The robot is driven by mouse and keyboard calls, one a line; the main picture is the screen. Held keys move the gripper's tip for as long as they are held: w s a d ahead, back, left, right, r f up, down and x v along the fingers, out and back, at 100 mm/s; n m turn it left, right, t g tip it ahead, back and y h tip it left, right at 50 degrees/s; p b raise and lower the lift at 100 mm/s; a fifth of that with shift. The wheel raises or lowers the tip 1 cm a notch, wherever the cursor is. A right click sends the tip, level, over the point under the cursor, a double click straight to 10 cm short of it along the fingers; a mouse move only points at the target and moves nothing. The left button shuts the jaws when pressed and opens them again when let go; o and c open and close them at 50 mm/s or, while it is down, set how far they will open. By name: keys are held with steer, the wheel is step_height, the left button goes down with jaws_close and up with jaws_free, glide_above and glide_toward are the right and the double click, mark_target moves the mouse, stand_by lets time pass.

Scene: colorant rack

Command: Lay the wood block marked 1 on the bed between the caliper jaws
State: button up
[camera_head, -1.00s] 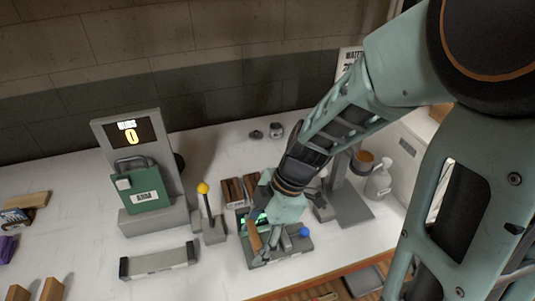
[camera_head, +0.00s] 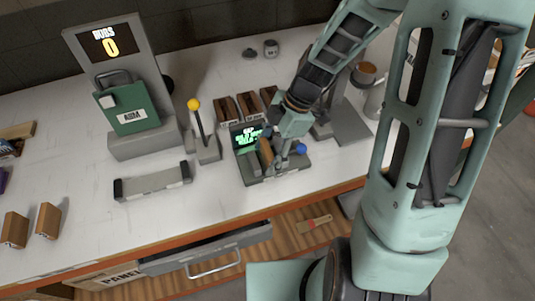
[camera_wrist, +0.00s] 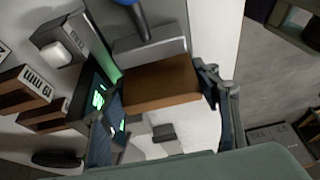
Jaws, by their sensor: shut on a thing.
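My gripper (camera_head: 276,153) is shut on a brown wood block (camera_head: 266,151), just over the caliper (camera_head: 275,177). In the wrist view the block (camera_wrist: 160,83) spans between my two fingers (camera_wrist: 165,112), with its plain side showing. No number on it is visible. The caliper has a lit green screen (camera_head: 247,137) and a blue knob (camera_head: 301,148). A grey caliper jaw (camera_wrist: 148,50) is beside the block in the wrist view. My gripper hides much of the bed in the head view. I cannot tell whether the block touches the bed.
Several wood blocks (camera_head: 227,109) stand behind the caliper. A yellow-knobbed lever (camera_head: 204,145) stands to its left, and a grey bar with dark ends (camera_head: 152,182) lies farther left. Two more blocks (camera_head: 47,220) stand at front left. A drawer (camera_head: 210,252) below the counter is open.

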steer(key=shift+f, duration=0.2)
steer(key=o, duration=1.3)
steer(key=shift+r, duration=0.1)
steer(key=shift+r, duration=0.1)
steer(key=shift+r, duration=0.2)
steer(key=b+v, duration=0.1)
steer(key=v, duration=1)
steer(key=shift+w+d+r, duration=0.1)
steer(key=shift+d+r, duration=0.15)
steer(key=shift+r, duration=0.05)
